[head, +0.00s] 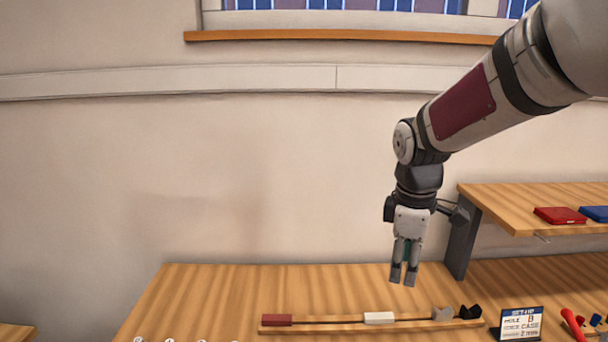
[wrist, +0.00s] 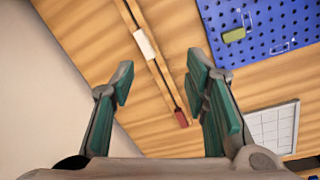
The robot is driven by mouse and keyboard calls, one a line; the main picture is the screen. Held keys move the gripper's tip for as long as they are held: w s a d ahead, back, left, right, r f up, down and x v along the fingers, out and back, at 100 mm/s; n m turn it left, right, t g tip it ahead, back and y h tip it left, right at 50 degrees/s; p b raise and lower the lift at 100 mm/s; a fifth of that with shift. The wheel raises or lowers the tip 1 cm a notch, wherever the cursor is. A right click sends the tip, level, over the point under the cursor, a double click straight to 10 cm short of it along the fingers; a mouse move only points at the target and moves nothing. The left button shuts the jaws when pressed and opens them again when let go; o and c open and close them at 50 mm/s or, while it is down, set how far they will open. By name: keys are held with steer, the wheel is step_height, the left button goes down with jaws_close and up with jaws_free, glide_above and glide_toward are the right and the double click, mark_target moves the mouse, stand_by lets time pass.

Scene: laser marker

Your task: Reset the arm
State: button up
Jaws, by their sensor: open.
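My gripper (head: 403,275) hangs from my arm with its fingers pointing down, above the back part of the wooden table (head: 205,290). In the wrist view my gripper (wrist: 160,90) shows its two green-padded fingers spread apart with nothing between them. The gripper is open and empty. Below it a long wooden rail (head: 340,323) lies on the table, carrying a red block (head: 277,320) and a white block (head: 380,318). The red block (wrist: 181,118) and the white block (wrist: 144,43) also show in the wrist view.
A small setup sign (head: 521,323) stands right of the rail. A red tool (head: 572,324) lies farther right. A wooden shelf (head: 525,200) with a red case (head: 560,215) and a blue case (head: 596,213) is right of my gripper. The wrist view shows a blue pegboard (wrist: 265,45) and a white gridded tray (wrist: 272,130).

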steer(key=s+r+m+t, duration=0.1)
steer(key=s+r+m, duration=0.2)
steer(key=s+m, duration=0.3)
steer(key=s+r+m+t, duration=0.2)
steer(key=s+m, duration=0.5)
steer(key=s, duration=0.9)
steer(key=shift+s+r+y, duration=0.4)
steer(key=shift+r, duration=0.3)
steer(key=shift+t, duration=0.3)
